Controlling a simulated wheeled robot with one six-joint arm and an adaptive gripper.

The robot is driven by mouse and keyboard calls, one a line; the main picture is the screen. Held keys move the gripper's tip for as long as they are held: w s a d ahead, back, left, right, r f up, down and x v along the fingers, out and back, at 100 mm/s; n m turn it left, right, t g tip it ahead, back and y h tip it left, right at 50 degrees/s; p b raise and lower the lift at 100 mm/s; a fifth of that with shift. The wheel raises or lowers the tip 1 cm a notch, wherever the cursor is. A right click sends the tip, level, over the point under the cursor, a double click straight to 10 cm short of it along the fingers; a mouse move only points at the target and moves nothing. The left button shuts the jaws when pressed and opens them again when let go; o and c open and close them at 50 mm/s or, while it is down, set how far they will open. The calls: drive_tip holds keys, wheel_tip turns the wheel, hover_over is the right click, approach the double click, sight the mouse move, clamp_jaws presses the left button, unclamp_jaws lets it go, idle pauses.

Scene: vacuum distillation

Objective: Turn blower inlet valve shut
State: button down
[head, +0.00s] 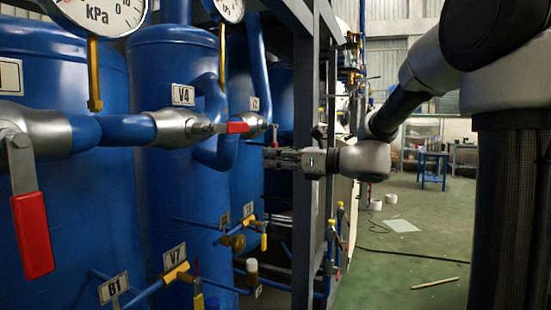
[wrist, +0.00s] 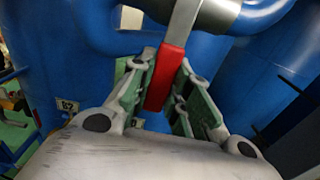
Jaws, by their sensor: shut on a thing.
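In the wrist view a red lever handle (wrist: 167,78) hangs down on a flat metal arm from a silver valve body (wrist: 215,14) on a blue pipe. My gripper (wrist: 163,88) has a green-padded finger on each side of this handle and is shut on it. In the head view my gripper (head: 270,158) points left, just below and right of a silver valve (head: 254,124) on the blue pipework. The held handle cannot be made out clearly there. No label in view reads as blower inlet, so I cannot confirm the valve's name.
A red-handled valve marked V4 (head: 183,95) is left of my gripper, and a larger red lever (head: 33,235) hangs at the near left. Blue tanks (head: 165,180) stand behind the pipes. A dark steel frame post (head: 303,200) is close beside my gripper. Open floor (head: 415,240) lies right.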

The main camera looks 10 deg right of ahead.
idle(0.3)
drive_tip(key=c, duration=1.3)
unclamp_jaws()
drive_tip(key=shift+s, duration=0.1)
drive_tip(key=v, duration=1.2)
